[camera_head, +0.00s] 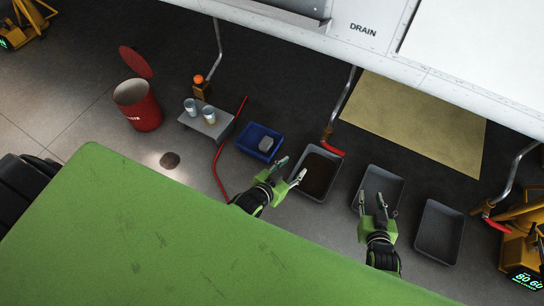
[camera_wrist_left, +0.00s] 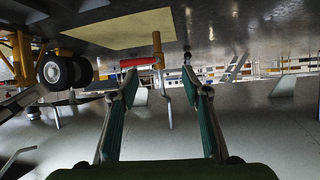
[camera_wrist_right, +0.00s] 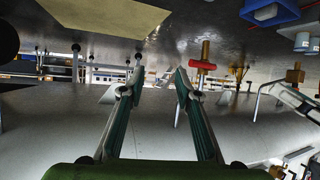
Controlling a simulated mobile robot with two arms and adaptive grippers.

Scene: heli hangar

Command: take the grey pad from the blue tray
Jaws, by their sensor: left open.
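The grey pad (camera_head: 266,144) lies in the blue tray (camera_head: 247,132), left of centre in the head view. A blue tray (camera_wrist_right: 284,16) with a pale block shows at the top right of the right wrist view. My left gripper (camera_head: 290,171) is open and empty, to the lower right of the blue tray and apart from the pad in the picture. Its spread fingers also show in the left wrist view (camera_wrist_left: 160,85). My right gripper (camera_head: 372,202) is open and empty, in front of a grey tray farther right; its fingers are apart in the right wrist view (camera_wrist_right: 158,85).
A tray with dark contents (camera_head: 318,176) and two grey trays (camera_head: 397,184) (camera_head: 440,232) stand right of the blue tray. A small stand with cans (camera_head: 206,124) and a red drum (camera_head: 140,112) are left. A red bar (camera_head: 222,170) runs close by. The green surface (camera_head: 180,240) fills the foreground.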

